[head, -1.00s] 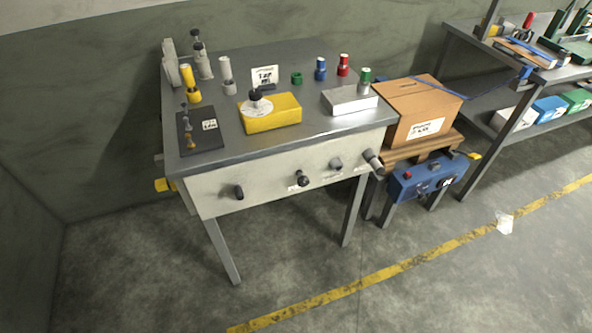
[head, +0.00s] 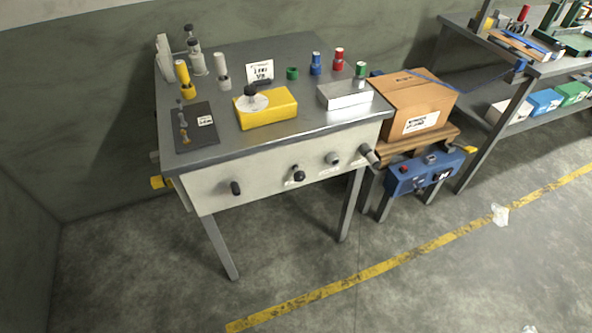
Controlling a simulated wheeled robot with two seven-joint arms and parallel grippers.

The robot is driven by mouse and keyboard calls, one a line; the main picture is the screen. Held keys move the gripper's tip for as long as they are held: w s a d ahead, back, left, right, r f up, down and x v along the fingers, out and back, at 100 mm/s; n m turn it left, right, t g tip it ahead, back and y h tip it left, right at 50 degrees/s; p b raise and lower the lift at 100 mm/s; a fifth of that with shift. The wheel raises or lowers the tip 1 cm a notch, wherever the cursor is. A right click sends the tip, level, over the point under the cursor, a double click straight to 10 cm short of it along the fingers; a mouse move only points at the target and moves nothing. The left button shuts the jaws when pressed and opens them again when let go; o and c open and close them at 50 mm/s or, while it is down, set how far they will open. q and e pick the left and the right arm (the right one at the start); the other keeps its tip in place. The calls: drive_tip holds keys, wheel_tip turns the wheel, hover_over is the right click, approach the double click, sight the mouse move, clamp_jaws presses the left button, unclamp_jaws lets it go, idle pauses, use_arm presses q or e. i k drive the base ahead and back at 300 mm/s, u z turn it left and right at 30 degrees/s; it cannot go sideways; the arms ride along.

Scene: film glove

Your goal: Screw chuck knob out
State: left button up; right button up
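A grey workbench (head: 300,55) stands ahead with a pale front panel (head: 215,185). The panel carries a dark knob (head: 235,188) at left, a black knob (head: 299,174) in the middle, a small grey knob (head: 333,158) and a grey cylindrical handle (head: 369,155) at the right corner. On the top, a yellow block (head: 275,113) bears a pale disc (head: 257,103) with a black knob (head: 250,91). The labels are too small to read, so I cannot tell which one is the chuck knob. Neither of my grippers is in view.
Yellow (head: 184,78), blue (head: 316,64) and red (head: 338,61) handles stand on the bench, with a metal block (head: 345,93) at right. A cardboard box (head: 415,103) and a blue unit (head: 420,172) stand beside it.

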sight(298, 176)
drive_tip(key=k, duration=1.15)
drive_tip(key=u, duration=0.8)
drive_tip(key=i, duration=1.3)
drive_tip(key=z, duration=0.8)
